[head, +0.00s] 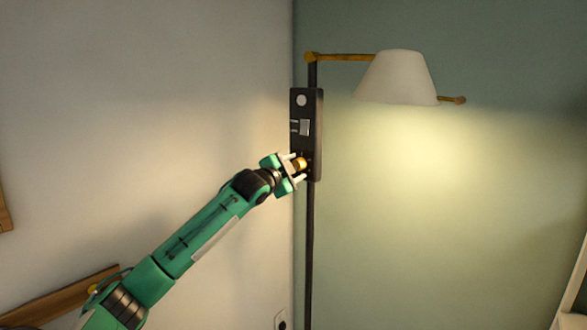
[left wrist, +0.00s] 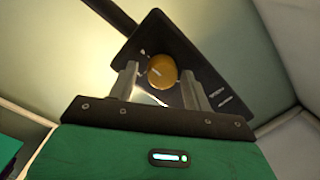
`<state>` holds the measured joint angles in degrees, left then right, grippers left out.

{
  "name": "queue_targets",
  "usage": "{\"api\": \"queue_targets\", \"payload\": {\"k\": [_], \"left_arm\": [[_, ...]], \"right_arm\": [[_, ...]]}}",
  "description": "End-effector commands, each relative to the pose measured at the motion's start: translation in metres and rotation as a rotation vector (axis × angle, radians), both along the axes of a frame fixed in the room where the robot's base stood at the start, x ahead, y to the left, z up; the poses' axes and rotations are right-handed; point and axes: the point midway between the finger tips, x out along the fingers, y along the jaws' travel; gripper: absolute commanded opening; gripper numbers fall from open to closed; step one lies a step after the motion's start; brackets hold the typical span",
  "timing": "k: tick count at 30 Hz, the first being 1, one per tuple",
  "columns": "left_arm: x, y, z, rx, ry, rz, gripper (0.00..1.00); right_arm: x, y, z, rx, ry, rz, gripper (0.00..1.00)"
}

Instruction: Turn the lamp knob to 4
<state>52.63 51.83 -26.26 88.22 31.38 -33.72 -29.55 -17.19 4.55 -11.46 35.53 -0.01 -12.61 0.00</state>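The lamp's dark control panel (head: 307,110) is fixed to a black pole in the head view. A round brass knob (head: 299,164) sits low on the panel, and it also shows in the left wrist view (left wrist: 162,71). My left gripper (head: 297,168) is at the panel, with its two fingers standing apart on either side of the knob. In the left wrist view, small gaps show between the fingers (left wrist: 160,84) and the knob. Marks around the knob are too small to read, and the fingers partly hide them. My right gripper is out of view.
The white lampshade (head: 397,77) hangs on a brass arm to the upper right and is lit. A wall outlet (head: 281,320) is low near the pole.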

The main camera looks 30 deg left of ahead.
Motion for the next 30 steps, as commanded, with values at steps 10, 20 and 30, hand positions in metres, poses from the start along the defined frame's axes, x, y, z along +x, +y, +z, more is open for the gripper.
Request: {"api": "queue_targets", "payload": {"k": [10, 20, 30], "left_arm": [[-0.002, 0.001, 0.001, -0.001, -0.003, 0.001, 0.55], [-0.049, 0.001, -0.004, 0.003, -0.004, 0.001, 0.55], [-0.115, -0.001, -0.003, 0.004, -0.002, 0.000, 0.55]], "right_arm": [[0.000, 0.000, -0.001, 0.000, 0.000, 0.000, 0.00], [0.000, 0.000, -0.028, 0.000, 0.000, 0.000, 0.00], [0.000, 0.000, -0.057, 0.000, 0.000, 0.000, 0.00]]}}
